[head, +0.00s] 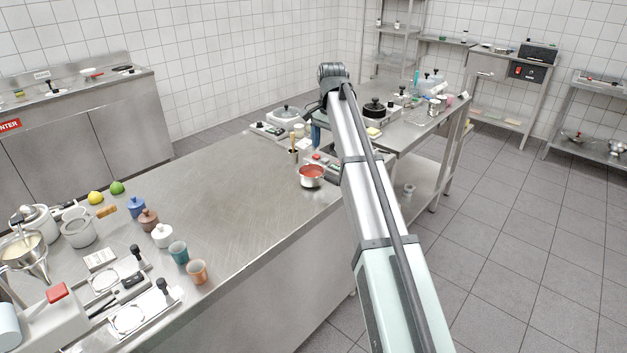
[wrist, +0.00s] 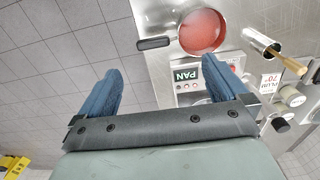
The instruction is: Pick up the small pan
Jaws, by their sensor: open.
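The small pan (head: 312,176) is a steel pan with a red inside. It stands near the right edge of the steel counter in the head view. In the wrist view the pan (wrist: 203,32) is at the top, its dark handle (wrist: 154,43) pointing left. My gripper (wrist: 160,80) shows there as two blue fingers, spread apart with nothing between them. The pan lies beyond the fingertips, apart from them. In the head view my arm hides part of the gripper (head: 317,132).
Cups and jars (head: 162,235) stand on the near counter. The counter's middle (head: 215,190) is clear.

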